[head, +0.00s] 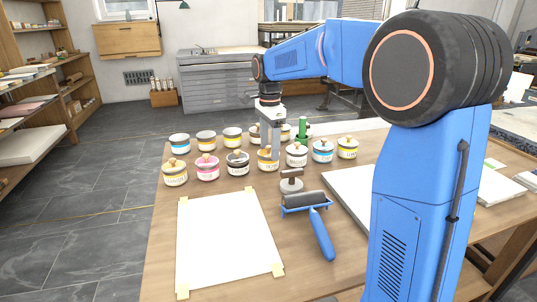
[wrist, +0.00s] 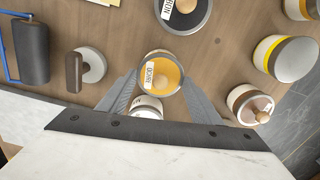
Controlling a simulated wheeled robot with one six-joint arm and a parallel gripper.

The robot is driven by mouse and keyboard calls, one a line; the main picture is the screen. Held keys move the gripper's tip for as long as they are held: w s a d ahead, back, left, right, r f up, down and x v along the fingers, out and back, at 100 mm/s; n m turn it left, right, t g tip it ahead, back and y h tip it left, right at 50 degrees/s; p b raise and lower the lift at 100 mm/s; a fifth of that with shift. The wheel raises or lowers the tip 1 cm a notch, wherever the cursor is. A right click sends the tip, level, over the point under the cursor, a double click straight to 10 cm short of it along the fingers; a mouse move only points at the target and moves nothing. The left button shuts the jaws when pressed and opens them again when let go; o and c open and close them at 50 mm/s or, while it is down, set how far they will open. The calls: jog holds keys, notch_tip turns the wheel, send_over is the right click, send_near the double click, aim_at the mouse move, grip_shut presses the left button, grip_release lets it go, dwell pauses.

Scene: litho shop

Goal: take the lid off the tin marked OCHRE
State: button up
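The tin marked OCHRE (wrist: 172,70) has an orange-yellow lid with a round wooden knob (wrist: 158,84) and a white label. In the head view the tin (head: 268,165) stands in the front row on the table, partly hidden by my gripper (head: 271,150). My gripper points down over it. In the wrist view the two grey fingers of my gripper (wrist: 160,80) are spread, one to each side of the tin, with the knob between them. I see no finger closed on the knob. I cannot tell whether the fingers touch the rim.
Neighbouring tins stand close: a black-lidded one (head: 238,163), a white one (head: 296,154), a blue one (head: 322,151), and a back row (head: 206,141). A knobbed grey disc (head: 291,182), a blue-handled roller (head: 318,225) and a taped white sheet (head: 228,245) lie nearer on the table.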

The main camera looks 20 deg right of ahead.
jog(key=shift+c, duration=0.7)
jog(key=shift+r, duration=0.1)
notch_tip(320, 180, up, 9)
jog(key=shift+r, duration=0.45)
